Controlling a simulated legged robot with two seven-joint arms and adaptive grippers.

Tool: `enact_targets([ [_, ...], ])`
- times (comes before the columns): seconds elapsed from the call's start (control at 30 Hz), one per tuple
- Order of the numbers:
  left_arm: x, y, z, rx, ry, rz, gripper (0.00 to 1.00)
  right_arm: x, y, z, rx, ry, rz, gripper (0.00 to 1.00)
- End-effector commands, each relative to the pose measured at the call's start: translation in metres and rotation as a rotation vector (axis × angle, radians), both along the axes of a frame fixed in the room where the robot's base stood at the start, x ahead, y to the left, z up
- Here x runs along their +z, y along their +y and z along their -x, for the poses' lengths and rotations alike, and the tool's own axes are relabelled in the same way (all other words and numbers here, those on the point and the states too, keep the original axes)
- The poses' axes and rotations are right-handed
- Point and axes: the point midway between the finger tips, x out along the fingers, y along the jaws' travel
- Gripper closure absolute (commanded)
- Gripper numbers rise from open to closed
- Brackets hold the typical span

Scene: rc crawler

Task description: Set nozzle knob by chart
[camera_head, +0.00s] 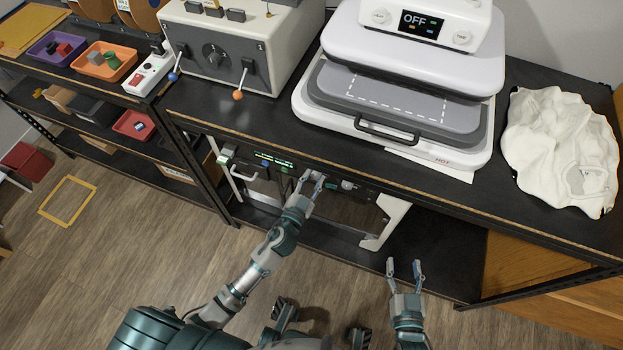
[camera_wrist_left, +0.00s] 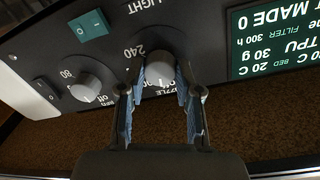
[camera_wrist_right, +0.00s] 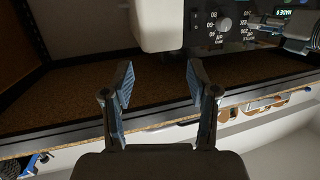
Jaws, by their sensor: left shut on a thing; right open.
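The control panel (camera_wrist_left: 190,18) of the machine under the bench shows upside down in the left wrist view. My left gripper (camera_wrist_left: 160,88) is shut on a round grey knob (camera_wrist_left: 159,70), one finger on each side; "240" is printed beside it. The fingers hide part of its label and scale. A second grey knob (camera_wrist_left: 85,88), marked "80" and "off", stands to its left. A dark green screen (camera_wrist_left: 275,40) with white text, including "TPU 30 g" and "BED 20 C", lies to the right. My right gripper (camera_head: 404,268) is open and empty in front of the bench.
A teal rocker switch (camera_wrist_left: 89,25) and a black switch (camera_wrist_left: 45,91) sit near the knobs. In the head view, a heat press (camera_head: 400,75), a grey control box (camera_head: 225,50) and a white cloth (camera_head: 560,140) are on the bench top (camera_head: 250,115). Open floor (camera_head: 130,250) lies at left.

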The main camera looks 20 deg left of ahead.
Motion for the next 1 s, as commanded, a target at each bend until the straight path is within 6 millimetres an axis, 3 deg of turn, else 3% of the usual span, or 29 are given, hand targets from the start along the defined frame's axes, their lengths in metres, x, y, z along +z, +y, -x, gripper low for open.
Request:
enact_targets([
  [0.5, -0.002, 0.0, 0.001, 0.001, -0.007, -0.477, 1.0, -0.053, -0.022, 0.045, -0.014, 0.439, 0.118, 0.41],
  [1.0, -0.004, 0.0, 0.001, -0.001, -0.023, -0.953, 1.0, -0.079, -0.041, 0.096, -0.027, 0.749, 0.194, 0.41],
])
